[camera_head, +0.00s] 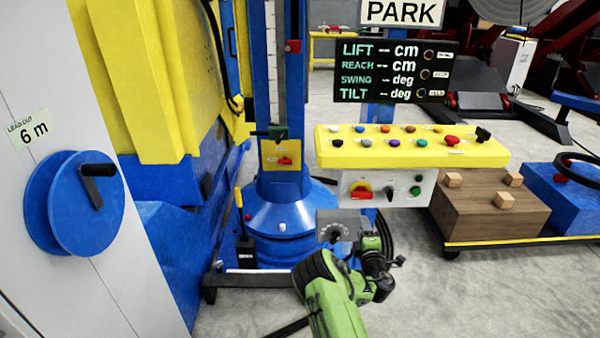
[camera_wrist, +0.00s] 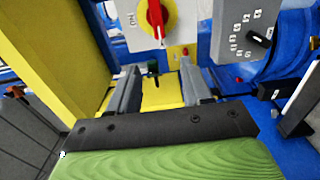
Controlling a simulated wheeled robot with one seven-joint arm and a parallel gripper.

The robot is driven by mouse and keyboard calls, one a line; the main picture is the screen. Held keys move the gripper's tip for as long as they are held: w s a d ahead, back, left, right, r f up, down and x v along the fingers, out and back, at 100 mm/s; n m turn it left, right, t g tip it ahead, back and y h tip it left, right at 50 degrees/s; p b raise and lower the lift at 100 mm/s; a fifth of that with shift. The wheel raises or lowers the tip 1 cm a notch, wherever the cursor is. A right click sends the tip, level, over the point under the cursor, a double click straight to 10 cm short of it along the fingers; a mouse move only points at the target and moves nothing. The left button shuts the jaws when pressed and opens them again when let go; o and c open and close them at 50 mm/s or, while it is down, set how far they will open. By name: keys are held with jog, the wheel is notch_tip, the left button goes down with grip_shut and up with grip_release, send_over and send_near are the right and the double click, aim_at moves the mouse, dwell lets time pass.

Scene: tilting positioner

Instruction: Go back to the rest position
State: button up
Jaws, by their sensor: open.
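My gripper (camera_wrist: 158,72) is open, with its two grey fingers apart and nothing held between them in the wrist view. A red rotary switch on a yellow disc (camera_wrist: 156,18) lies just beyond the fingertips, with no clear contact visible. A grey dial plate (camera_wrist: 243,30) with a black knob is right of the fingers. My green arm reaches up from the bottom middle of the head view; its fingers cannot be made out there.
The yellow button console (camera_head: 410,150) stands close above my arm's end, below a dark display (camera_head: 395,72) and a PARK sign (camera_head: 402,12). A blue column base (camera_head: 283,225) stands left of it. A wooden block (camera_head: 488,208) sits at right. Floor (camera_head: 480,295) is clear at lower right.

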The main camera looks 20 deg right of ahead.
jog(key=s+d+r+m+g+h, duration=0.1)
jog(key=s+r+m+g+h, duration=0.25)
jog(key=r+m, duration=0.35)
jog(key=s+d+r+m+g+h, duration=0.1)
jog(key=s+r+m+g+h, duration=0.2)
jog(key=r+m, duration=0.45)
jog(key=s+a+r+m+g+y, duration=0.1)
jog(key=s+a+r+y, duration=0.25)
jog(key=s+a, duration=0.45)
jog(key=s+a+r+g+y, duration=0.15)
jog(key=s+a+y, duration=0.25)
jog(key=s+a, duration=0.45)
jog(key=s+a+r+m+g+y, duration=0.1)
jog(key=s+a+r+y, duration=0.25)
jog(key=s+a, duration=0.4)
jog(key=s+a+f+n+g+y, duration=0.1)
jog(key=s+a+n, duration=0.1)
jog(key=s+a, duration=0.5)
notch_tip(320, 180, up, 13)
jog(key=s+d+p, duration=0.1)
jog(key=s+p, duration=0.1)
jog(key=p, duration=1.1)
jog(key=shift+d+g, duration=0.3)
jog(key=shift+d, duration=0.1)
jog(key=shift+f, duration=0.1)
